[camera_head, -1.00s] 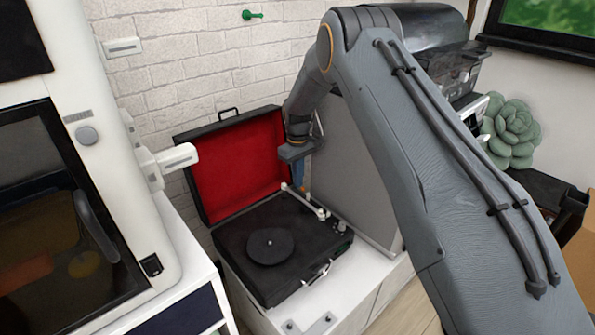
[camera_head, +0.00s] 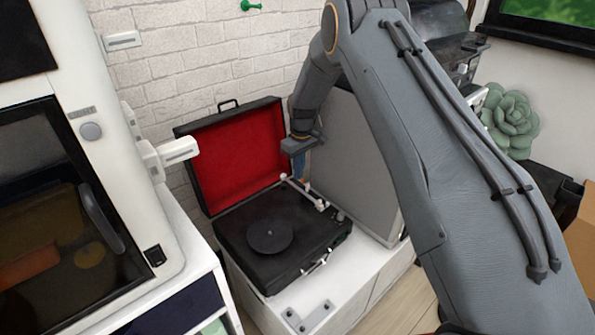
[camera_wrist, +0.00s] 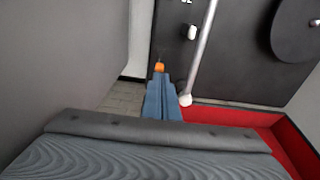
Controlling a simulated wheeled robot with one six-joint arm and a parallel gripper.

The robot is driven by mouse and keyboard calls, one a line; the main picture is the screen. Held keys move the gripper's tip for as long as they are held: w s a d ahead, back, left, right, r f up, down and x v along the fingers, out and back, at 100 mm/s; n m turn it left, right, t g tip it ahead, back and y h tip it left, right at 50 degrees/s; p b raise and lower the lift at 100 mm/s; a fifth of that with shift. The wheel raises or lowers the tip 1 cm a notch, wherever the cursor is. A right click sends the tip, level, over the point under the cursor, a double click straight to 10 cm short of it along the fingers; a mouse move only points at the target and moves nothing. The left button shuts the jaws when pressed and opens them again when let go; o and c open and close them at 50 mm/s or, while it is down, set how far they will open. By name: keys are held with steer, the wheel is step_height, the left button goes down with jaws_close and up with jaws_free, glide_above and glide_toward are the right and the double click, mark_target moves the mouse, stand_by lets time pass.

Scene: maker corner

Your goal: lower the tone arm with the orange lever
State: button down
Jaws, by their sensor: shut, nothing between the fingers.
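The open black record player (camera_head: 244,262) has a red-lined lid, and a dark platter (camera_head: 270,237) lies on its deck. Its pale tone arm (camera_head: 309,194) lies along the deck's right side; in the wrist view the tone arm (camera_wrist: 204,40) runs beside my fingers. The orange lever (camera_wrist: 159,67) shows just beyond my fingertips in the wrist view; I cannot tell whether they touch it. In the head view I cannot make the lever out clearly. My gripper (camera_head: 299,178), with blue fingers, is shut and empty over the deck's back right; it also shows in the wrist view (camera_wrist: 160,76).
The raised lid (camera_head: 233,160) stands behind my gripper on the left. A grey panel (camera_head: 350,175) stands close on the right. The white cabinet top (camera_head: 340,285) has a grey bracket (camera_head: 308,318) in front of the player. A white machine (camera_head: 120,200) stands at left.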

steer(key=shift+s+d+r, duration=0.1)
steer(key=shift+s, duration=0.05)
steer(key=shift+s+d+r+t+y+p, duration=0.2)
steer(key=shift+s+d+t+y+p, duration=0.2)
steer(key=shift+t+y+p, duration=0.35)
steer(key=shift+s+d, duration=0.2)
steer(key=shift+s, duration=0.25)
steer(key=shift+s+d+r+p, duration=0.35)
steer(key=shift+s+d+p, duration=0.15)
steer(key=shift+s+p, duration=0.15)
steer(key=shift+r, duration=0.1)
steer(key=shift+s+r+p, duration=0.1)
steer(key=shift+r+p, duration=0.2)
steer(key=s+d+r+p, duration=0.3)
steer(key=s+r+p, duration=0.1)
steer(key=r, duration=0.3)
steer(key=shift+s+d+p, duration=0.4)
steer(key=shift+s, duration=0.05)
